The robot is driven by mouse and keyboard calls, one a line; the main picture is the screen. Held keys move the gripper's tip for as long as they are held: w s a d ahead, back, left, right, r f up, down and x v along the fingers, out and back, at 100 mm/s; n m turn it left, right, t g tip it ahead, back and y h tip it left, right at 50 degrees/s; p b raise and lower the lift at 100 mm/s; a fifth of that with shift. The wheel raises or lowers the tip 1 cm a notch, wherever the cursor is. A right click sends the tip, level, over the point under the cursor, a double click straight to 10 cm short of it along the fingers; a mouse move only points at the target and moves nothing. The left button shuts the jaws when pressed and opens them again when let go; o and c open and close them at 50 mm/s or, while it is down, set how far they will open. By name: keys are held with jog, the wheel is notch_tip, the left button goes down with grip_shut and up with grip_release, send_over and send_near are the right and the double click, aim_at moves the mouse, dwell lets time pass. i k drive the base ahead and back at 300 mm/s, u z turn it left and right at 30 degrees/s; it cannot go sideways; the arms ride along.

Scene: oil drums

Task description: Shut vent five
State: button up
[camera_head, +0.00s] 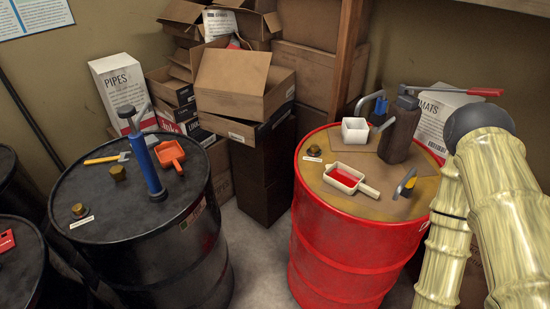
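A brass fitting (79,210) with a small white label sits on the black drum's (115,225) top, near its front left rim. A second brass fitting (118,173) stands further in on the same top. A third brass fitting (315,150) with a white label sits at the left of the red drum's (335,230) top. The label writing is too small to read, so I cannot tell which is vent five or whether any vent is open. My pale segmented arm (470,220) rises at the right, bent at a dark joint. My gripper is not visible.
The black drum bears a blue pump (147,165), an orange scoop (170,155) and a yellow-handled wrench (105,159). Cardboard boxes (240,82) stack behind. Floor shows between drums.

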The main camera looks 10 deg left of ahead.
aim_at(314, 149)
jog(key=u, duration=0.2)
jog(key=k, duration=0.65)
jog(key=u, duration=0.85)
jog(key=i, duration=1.2)
jog(key=z, duration=0.65)
